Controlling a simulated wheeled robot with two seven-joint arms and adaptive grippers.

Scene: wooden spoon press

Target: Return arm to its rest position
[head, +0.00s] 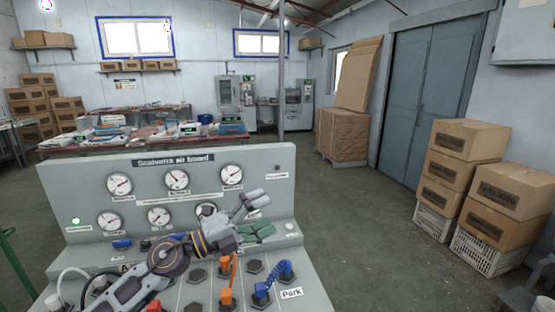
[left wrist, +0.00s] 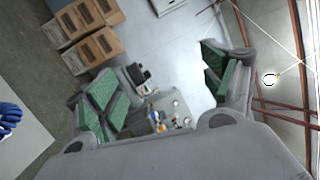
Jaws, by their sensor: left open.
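My left arm comes in from the lower left of the head view and reaches over the console. My left gripper (head: 265,214) is open and empty, in front of the gauge panel (head: 195,158) at its right part. It covers part of a lower gauge. In the left wrist view its two fingers with green pads stand wide apart (left wrist: 160,82), with nothing between them. Below it on the console are an orange plug (head: 226,297) and a blue plug (head: 262,291) with a coiled blue hose, near the "Park" label (head: 291,293). My right gripper is not in view.
Hexagonal sockets (head: 255,266) cover the console top. A cluttered table (head: 75,151) stands behind the panel. Stacked boxes (head: 450,167) on white crates stand at the right, beside blue-grey doors (head: 420,100). The floor (head: 370,230) right of the console is clear.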

